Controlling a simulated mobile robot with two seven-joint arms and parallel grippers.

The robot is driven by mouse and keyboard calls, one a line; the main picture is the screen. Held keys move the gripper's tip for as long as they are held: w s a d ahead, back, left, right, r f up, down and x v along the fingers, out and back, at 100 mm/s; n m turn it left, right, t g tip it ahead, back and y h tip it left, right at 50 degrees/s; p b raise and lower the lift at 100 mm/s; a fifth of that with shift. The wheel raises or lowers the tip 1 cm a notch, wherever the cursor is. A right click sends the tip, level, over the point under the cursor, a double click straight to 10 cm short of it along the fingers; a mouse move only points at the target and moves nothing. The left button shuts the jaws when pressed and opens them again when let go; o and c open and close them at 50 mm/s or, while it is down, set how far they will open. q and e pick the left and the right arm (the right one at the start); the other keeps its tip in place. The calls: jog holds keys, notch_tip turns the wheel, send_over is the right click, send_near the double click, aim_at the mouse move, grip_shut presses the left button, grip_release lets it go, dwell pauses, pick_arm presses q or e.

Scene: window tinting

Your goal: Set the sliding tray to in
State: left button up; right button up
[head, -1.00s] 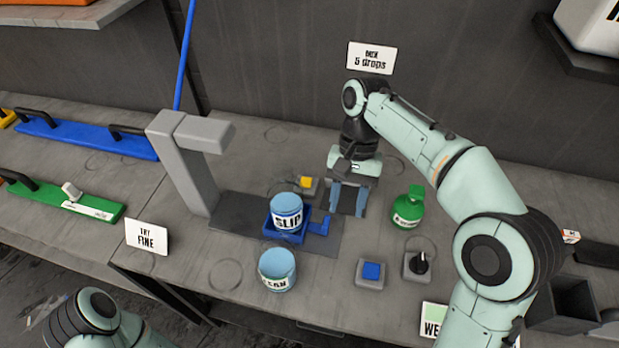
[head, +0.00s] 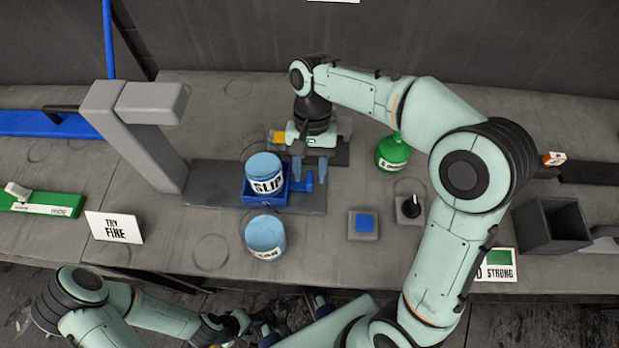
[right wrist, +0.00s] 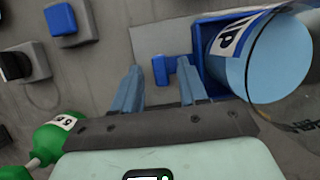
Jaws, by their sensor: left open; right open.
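The sliding tray (head: 254,198) is a blue tray with a blue handle (head: 306,182) on its right side. It sits on a dark flat track and holds a light-blue SLIP cup (head: 265,175). My right gripper (head: 309,177) is open, fingers pointing down at the handle. In the right wrist view, the handle (right wrist: 164,70) shows between the two open fingers of the gripper (right wrist: 160,78), and the tray (right wrist: 212,80) stands to the right. I cannot tell whether the fingers touch the handle. My left gripper (head: 292,322) is open near the bottom edge, away from the tray.
The dark track (head: 312,203) lies right of a grey post (head: 140,140) with an overhanging arm. A light-blue cup (head: 265,238) stands in front. A green bottle (head: 392,153), a blue button (head: 364,223) and a black knob (head: 410,206) are to the right.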

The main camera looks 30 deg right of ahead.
jog(key=shift+x, duration=1.2)
pick_arm(q)
jog(key=shift+f, duration=0.2)
